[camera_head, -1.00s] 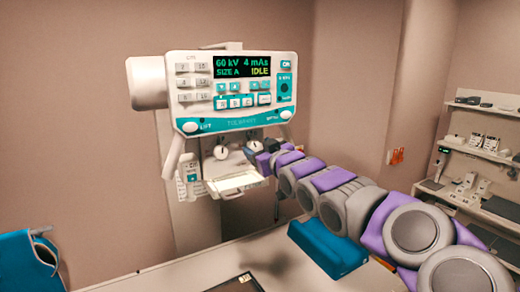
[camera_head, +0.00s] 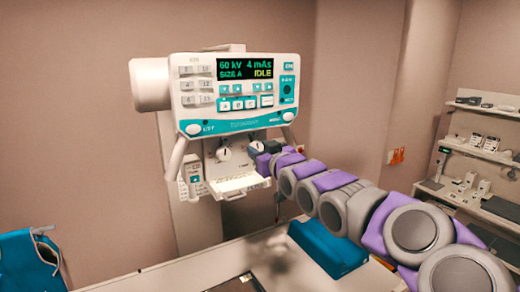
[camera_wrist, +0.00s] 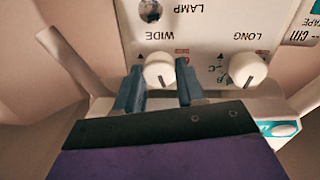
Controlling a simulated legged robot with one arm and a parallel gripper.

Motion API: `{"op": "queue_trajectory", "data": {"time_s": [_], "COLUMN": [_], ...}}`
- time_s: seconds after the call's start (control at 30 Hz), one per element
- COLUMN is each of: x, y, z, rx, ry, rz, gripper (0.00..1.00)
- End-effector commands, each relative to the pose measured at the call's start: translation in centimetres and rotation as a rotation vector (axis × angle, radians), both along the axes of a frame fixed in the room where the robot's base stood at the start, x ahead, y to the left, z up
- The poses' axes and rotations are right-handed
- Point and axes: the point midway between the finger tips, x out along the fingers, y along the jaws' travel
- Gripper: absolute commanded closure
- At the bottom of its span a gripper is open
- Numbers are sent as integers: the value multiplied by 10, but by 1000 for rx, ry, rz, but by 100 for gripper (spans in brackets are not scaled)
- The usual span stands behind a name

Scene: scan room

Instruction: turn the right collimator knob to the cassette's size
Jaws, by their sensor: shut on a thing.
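The right collimator knob, white and marked WIDE (camera_wrist: 159,70), is between the two blue fingers of my gripper (camera_wrist: 158,88) in the wrist view, which shows the panel upside down. The fingers are shut on its sides. The LONG knob (camera_wrist: 248,70) is apart, to the right in that view. In the head view the left knob (camera_head: 224,153) shows clearly; my gripper (camera_head: 262,157) partly hides the right one. The console display (camera_head: 245,70) reads 60 kV, 4 mAs, SIZE A, IDLE. A dark flat plate with a small yellow label (camera_head: 243,283), possibly the cassette, is cut off at the bottom edge.
A pale tray (camera_head: 235,183) projects below the knobs, close to my gripper. A teal block (camera_head: 327,247) lies on the table (camera_head: 180,272) under my arm. A blue chair or cover (camera_head: 28,262) is at the lower left. Shelves (camera_head: 485,130) stand at the right.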

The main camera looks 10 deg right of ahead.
Motion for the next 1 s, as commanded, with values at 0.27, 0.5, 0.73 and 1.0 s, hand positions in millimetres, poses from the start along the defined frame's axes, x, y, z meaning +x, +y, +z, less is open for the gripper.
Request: {"op": "queue_trajectory", "data": {"time_s": [0.27, 0.5, 0.73, 1.0], "x": [0, 1, -5, -45], "y": [0, 0, -2, -14], "z": [-1, -1, -1, -1], "rx": [-1, -1, -1, 1], "ry": [1, 0, -1, -2], "rz": [0, 0, -1, -3], "gripper": [47, 36, 36, 36]}}
